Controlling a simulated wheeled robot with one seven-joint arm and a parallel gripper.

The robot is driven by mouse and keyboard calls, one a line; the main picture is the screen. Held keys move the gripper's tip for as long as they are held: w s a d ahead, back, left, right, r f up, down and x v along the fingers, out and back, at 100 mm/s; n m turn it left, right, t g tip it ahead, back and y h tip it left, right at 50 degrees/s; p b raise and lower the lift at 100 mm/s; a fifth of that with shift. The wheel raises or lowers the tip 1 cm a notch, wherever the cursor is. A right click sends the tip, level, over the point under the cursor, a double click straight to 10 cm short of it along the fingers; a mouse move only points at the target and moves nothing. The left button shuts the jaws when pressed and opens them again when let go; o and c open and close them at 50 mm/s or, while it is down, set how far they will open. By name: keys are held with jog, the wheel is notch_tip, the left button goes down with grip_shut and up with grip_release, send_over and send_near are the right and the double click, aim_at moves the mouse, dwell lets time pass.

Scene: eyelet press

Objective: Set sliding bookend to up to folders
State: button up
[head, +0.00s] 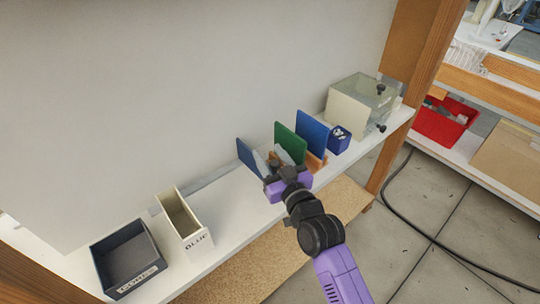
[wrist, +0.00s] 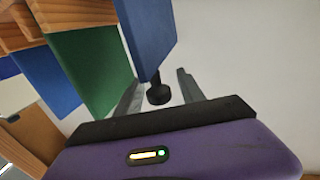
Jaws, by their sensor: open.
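A blue upright panel (head: 247,157) stands at the left end of a wooden rack on the shelf; I take it for the sliding bookend. In the wrist view the blue panel (wrist: 145,35) has a black knob (wrist: 158,95) at its lower edge. My gripper (head: 272,166) is at the front of the rack, open. In the wrist view its fingers (wrist: 160,80) are apart, one on each side of the knob; I cannot tell whether they touch it. A green folder (head: 290,143) and a blue folder (head: 312,131) stand to the right. My gripper hides part of the rack.
The white shelf (head: 230,212) is bare left of the rack. Further left are a cream bin (head: 196,243) and a dark grey bin (head: 152,277).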

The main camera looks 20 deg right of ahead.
jog(key=shift+c, duration=0.3)
grip_shut()
dwell(1.1)
